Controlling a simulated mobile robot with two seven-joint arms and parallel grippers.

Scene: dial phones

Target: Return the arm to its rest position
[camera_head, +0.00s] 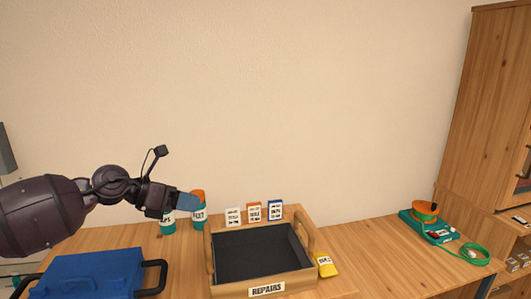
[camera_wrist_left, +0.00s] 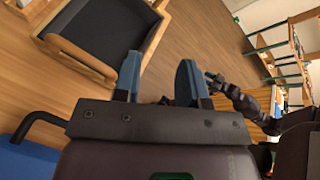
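My left arm comes in from the left in the head view, held above the table. Its left gripper (camera_head: 188,201) has blue fingers and is in front of the teal bottles at the back. In the left wrist view the two blue fingers of the left gripper (camera_wrist_left: 158,78) stand apart with nothing between them. A dark arm, seemingly my right arm (camera_wrist_left: 245,103), shows at the right of the left wrist view. Its fingers are too small and dark to read. The right arm is outside the head view.
A wooden REPAIRS tray (camera_head: 213,284) with a dark, empty floor stands mid-table. Teal bottles (camera_head: 199,218) and small cards (camera_head: 254,213) stand behind it. A blue case (camera_head: 90,273) is at left, a yellow tag (camera_head: 326,267) beside the tray, a teal-orange device (camera_head: 425,220) at right.

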